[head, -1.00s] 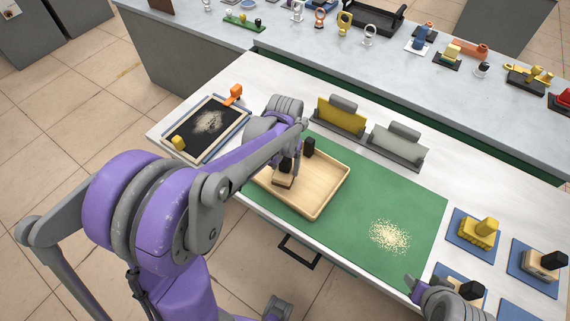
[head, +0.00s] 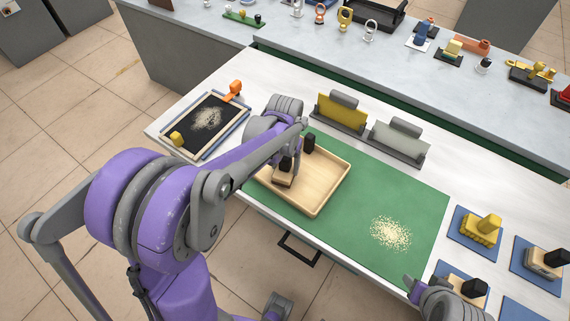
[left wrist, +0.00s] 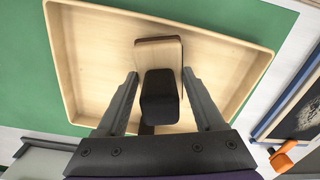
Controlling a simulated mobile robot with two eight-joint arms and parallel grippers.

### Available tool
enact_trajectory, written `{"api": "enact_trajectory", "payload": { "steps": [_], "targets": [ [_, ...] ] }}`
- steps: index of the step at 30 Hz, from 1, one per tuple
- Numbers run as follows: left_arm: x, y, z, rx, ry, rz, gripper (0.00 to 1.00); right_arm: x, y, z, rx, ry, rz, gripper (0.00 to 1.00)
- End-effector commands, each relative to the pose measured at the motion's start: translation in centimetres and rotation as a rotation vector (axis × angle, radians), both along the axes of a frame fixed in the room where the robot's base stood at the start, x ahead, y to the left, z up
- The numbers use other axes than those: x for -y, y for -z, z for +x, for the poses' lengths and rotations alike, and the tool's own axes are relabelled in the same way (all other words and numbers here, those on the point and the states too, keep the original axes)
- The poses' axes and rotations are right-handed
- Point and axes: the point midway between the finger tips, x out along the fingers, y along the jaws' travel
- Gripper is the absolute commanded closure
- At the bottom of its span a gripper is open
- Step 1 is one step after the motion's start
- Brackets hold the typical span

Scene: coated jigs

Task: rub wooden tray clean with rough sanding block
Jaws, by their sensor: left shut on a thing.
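My left gripper (head: 284,172) is over the tray's left part, shut on a sanding block (head: 283,181) with a pale wooden base and black handle. In the left wrist view the block (left wrist: 160,97) sits between the two fingers (left wrist: 160,74), inside the tray (left wrist: 95,60). The block's underside is hidden, so contact with the tray floor is unclear. No dust shows on the visible tray floor. My right gripper (head: 422,288) is at the lower right, partly cut off.
Pale grains (head: 390,234) lie on the green mat (head: 350,240) right of the tray. A dark framed board (head: 205,125) with grains is at the left. Yellow (head: 340,112) and grey (head: 400,142) holders stand behind. A yellow brush (head: 482,230) and another block (head: 545,262) sit on blue pads.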

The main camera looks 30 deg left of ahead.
Motion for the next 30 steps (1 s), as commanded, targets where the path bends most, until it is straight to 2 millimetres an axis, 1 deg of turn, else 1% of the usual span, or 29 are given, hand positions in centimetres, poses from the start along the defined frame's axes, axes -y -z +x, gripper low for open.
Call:
{"api": "enact_trajectory", "payload": {
  "steps": [23,30],
  "targets": [
    [0.0,1.3,0.0,-0.001,0.0,0.0,0.75,0.0,1.1,-0.3,-0.005,0.0,0.0,0.5],
    [0.4,1.1,-0.1,0.0,0.001,0.0,0.75,0.0,1.1,-0.3,-0.005,0.0,0.0,0.5]
  ]
}}
